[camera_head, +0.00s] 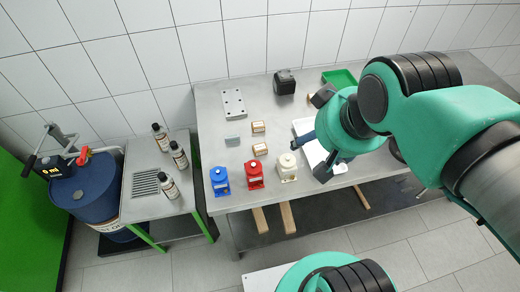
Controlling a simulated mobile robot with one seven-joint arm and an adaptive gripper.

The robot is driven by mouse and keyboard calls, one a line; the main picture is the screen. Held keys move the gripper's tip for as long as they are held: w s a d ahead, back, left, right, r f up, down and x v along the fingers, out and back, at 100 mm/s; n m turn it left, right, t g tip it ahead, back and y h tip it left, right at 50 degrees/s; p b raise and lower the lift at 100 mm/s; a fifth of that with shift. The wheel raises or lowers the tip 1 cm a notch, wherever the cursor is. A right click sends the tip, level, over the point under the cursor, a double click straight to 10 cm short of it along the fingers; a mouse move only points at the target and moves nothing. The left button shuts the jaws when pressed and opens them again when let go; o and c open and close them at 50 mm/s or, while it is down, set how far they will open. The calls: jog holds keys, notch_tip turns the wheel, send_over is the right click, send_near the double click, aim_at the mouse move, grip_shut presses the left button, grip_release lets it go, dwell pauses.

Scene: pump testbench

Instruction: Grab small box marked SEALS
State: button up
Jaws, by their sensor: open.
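Two small brown-and-white boxes stand on the metal table: the farther box (258,127) and the nearer box (260,149). Their labels are too small to read, so I cannot tell which one is marked SEALS. A bit of another brownish object (310,98) shows beside my arm, mostly hidden. My gripper (308,158) is open, to the right of the boxes and apart from them, over a white tray (302,125). No held object is visible between its fingers.
Blue (219,181), red (254,175) and cream (287,167) pump-like units line the front edge. A grey block (232,141), a drilled plate (233,103), a black part (284,82) and a green tray (340,78) lie around. Bottles (179,155) stand on a left side table.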

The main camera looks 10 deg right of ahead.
dwell(0.3)
jog(key=w+a+f+g, duration=0.1)
jog(key=w+f+g, duration=0.15)
jog(key=w, duration=0.65)
jog(key=w+a+f+g, duration=0.15)
jog(key=w+f, duration=0.25)
jog(key=w, duration=0.4)
jog(key=w+a+f, duration=0.1)
jog(key=w+f, duration=0.4)
jog(key=f, duration=0.2)
jog(key=w+a+f+n+g, duration=0.1)
jog(key=w+a+f, duration=0.1)
jog(key=w+f, duration=0.4)
notch_tip(320, 180, down, 2)
jog(key=shift+w+a+f+g+p, duration=0.25)
jog(key=shift+w+g+p, duration=0.05)
jog(key=b, duration=0.2)
send_over(260, 147)
notch_tip(260, 147, down, 9)
